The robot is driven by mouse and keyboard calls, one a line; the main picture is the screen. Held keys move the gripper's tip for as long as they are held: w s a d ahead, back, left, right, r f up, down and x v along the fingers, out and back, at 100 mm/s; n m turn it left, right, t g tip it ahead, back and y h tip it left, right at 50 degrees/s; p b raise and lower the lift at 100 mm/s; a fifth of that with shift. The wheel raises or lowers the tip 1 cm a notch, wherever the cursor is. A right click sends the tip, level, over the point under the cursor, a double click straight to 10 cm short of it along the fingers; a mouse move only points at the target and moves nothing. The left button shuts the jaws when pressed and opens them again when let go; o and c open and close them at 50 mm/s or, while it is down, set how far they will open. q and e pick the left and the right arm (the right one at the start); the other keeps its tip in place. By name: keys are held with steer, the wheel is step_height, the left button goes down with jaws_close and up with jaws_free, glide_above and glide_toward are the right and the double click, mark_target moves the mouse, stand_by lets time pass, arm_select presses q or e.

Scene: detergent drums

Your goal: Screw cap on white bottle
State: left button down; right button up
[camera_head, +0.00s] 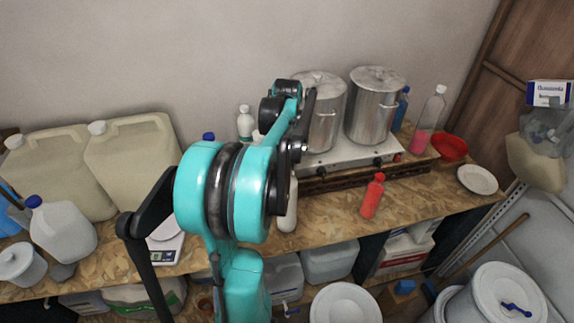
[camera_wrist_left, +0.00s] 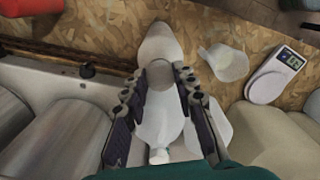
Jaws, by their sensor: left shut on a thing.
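The white bottle (camera_head: 288,210) stands near the front of the wooden worktop, partly hidden behind my left arm in the head view. Its white body also shows in the left wrist view (camera_wrist_left: 160,42), beyond the fingertips. My left gripper (camera_wrist_left: 160,76) is shut on a pale, round, cap-like piece (camera_wrist_left: 160,78) over the bottle. I cannot tell whether this piece is seated on the neck, because the fingers hide the joint. My right gripper is not in view.
Two steel pots (camera_head: 374,105) stand on a hot plate (camera_head: 345,157) at right. A red bottle (camera_head: 372,196) stands in front. A scale (camera_wrist_left: 272,75) and a translucent cup (camera_wrist_left: 224,64) are near the bottle. Large canisters (camera_head: 128,165) fill the left side.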

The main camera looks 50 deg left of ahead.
arm_select(q)
steer(key=m, duration=0.4)
steer(key=m, duration=0.4)
steer(key=shift+f, duration=0.1)
steer(key=shift+m, duration=1.1)
steer(key=shift+s+m, duration=0.1)
steer(key=shift+m, duration=1.1)
steer(key=m, duration=0.3)
steer(key=c, duration=1.4)
jaws_free()
steer(key=shift+a, duration=0.1)
